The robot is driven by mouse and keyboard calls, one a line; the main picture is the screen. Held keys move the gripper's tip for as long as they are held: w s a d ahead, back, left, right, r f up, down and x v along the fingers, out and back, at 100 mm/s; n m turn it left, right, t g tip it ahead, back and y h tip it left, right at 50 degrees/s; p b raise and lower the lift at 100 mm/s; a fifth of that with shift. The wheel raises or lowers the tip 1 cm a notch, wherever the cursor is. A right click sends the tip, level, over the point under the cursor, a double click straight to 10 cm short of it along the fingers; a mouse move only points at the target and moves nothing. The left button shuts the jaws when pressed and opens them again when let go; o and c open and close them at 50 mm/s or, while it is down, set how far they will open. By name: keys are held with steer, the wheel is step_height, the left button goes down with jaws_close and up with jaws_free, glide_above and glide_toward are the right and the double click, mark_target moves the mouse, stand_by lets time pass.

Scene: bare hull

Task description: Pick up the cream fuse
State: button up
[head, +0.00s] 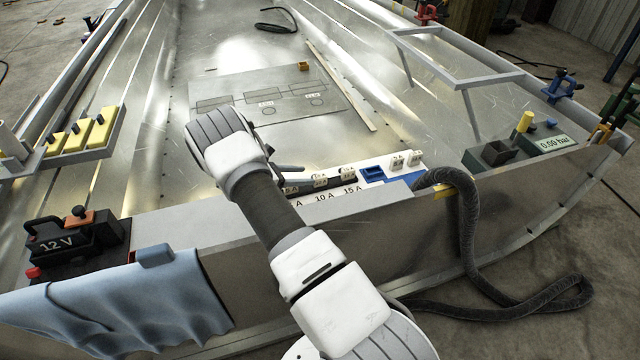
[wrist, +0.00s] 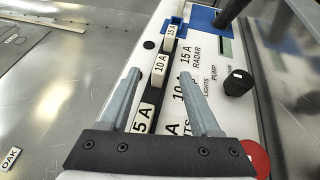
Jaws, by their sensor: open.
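Several cream fuses stand in a row on a dark strip of a white panel. In the wrist view they are marked 5 A (wrist: 143,118), 10 A (wrist: 160,66) and 15 A (wrist: 171,32); all look cream, so colour does not single one out. In the head view the 10 A fuse (head: 320,181) and 15 A fuse (head: 348,173) show, and the 5 A fuse (head: 291,187) is partly hidden by my arm. My gripper (wrist: 158,75) is open and empty above the row, its fingers to either side of it in the picture. In the head view my gripper is mostly hidden.
A blue holder (head: 372,173) and two whitish pieces (head: 405,160) sit at the row's right end. A black knob (wrist: 237,82) and a red button (wrist: 255,157) rise from the panel. A 12 V battery (head: 60,242) and blue cloth (head: 120,310) lie left; a hose (head: 465,220) hangs right.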

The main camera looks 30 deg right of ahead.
mark_target(319, 176)
steer(key=b+x, duration=0.2)
steer(key=x, duration=0.3)
steer(key=shift+s+a+f, duration=0.1)
steer(key=shift+f, duration=0.1)
jaws_close()
